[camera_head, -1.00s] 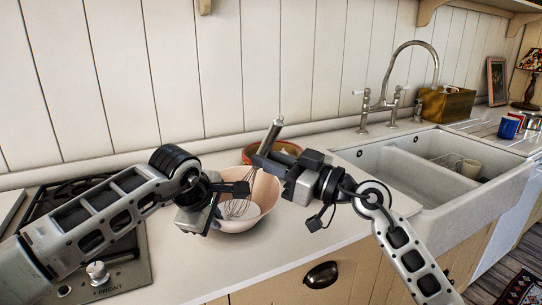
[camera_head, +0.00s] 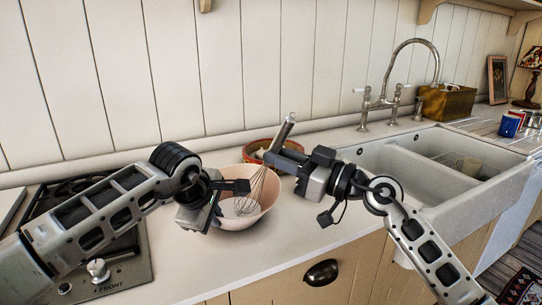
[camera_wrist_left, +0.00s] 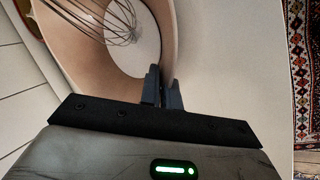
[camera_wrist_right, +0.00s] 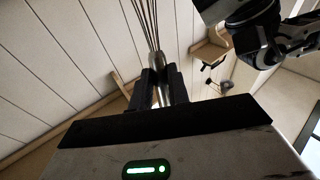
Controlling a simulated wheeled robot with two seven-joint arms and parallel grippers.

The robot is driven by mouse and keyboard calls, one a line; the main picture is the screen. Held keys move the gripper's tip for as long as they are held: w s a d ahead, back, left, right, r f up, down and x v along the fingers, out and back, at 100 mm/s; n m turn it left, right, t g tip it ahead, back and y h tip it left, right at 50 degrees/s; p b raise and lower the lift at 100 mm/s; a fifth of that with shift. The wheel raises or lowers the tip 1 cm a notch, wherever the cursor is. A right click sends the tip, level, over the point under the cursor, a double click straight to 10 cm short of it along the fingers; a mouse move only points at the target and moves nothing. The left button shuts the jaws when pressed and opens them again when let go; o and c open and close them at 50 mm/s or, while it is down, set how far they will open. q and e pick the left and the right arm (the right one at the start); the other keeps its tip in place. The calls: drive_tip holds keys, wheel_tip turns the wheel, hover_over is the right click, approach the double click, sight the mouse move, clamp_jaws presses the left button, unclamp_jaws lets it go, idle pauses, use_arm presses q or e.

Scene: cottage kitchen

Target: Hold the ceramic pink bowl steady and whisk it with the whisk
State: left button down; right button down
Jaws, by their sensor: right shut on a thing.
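The pink bowl (camera_head: 262,212) stands on the counter between my two arms. In the left wrist view its wall (camera_wrist_left: 105,65) curves around a pale inside. My left gripper (camera_head: 240,187) is at the bowl's left rim. In the left wrist view the left fingers (camera_wrist_left: 163,85) are close together with the rim between them. My right gripper (camera_head: 280,158) is shut on the whisk's metal handle (camera_head: 285,128), above the bowl's right side. The whisk is tilted, handle up to the right, its wires (camera_head: 254,190) down inside the bowl. Its wires show in the right wrist view (camera_wrist_right: 146,20).
A reddish-brown bowl (camera_head: 250,149) stands close behind the pink bowl. The hob (camera_head: 110,270) is at the left. A white double sink (camera_head: 455,185) with a tap is at the right. The counter's front strip (camera_head: 275,255) is clear.

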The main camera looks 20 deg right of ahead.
drive_tip(key=w, duration=0.1)
drive_tip(key=w+a, duration=0.1)
drive_tip(key=w, duration=0.1)
drive_tip(key=shift+a, duration=0.1)
drive_tip(key=shift+s+d+r, duration=0.2)
drive_tip(key=shift+s+r, duration=0.65)
drive_tip(key=shift+r, duration=0.25)
wheel_tip(320, 180, up, 10)
drive_tip(key=shift+a+f, duration=0.1)
drive_tip(key=shift+r, duration=0.75)
